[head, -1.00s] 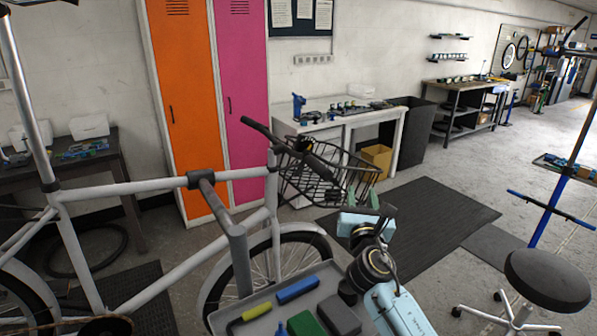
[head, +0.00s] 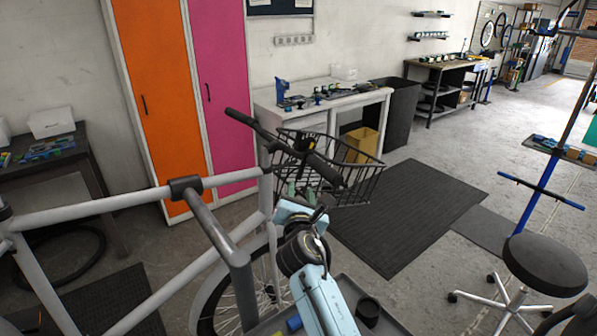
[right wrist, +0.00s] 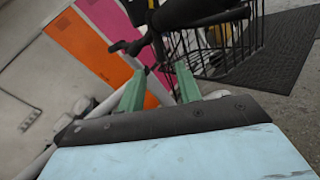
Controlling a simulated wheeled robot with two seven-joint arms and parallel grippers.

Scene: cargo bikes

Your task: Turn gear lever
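The bike's black handlebar (head: 270,135) stands above a wire basket in the middle of the head view. A small dark fitting with a yellow mark (head: 304,145), possibly the gear lever, sits near the middle of the bar; its shape is too small to tell. My right gripper (head: 300,188) is just below the handlebar in front of the basket. In the right wrist view, its green fingers (right wrist: 159,70) are apart with nothing held between them, and a dark handlebar grip (right wrist: 128,47) shows beyond their tips. My left gripper is out of view.
The wire basket (head: 345,180) is close behind my right gripper. The grey bike frame (head: 100,208) fills the lower left. A black stool (head: 545,265) stands at right. Floor mats (head: 410,215) lie on open floor beyond the basket.

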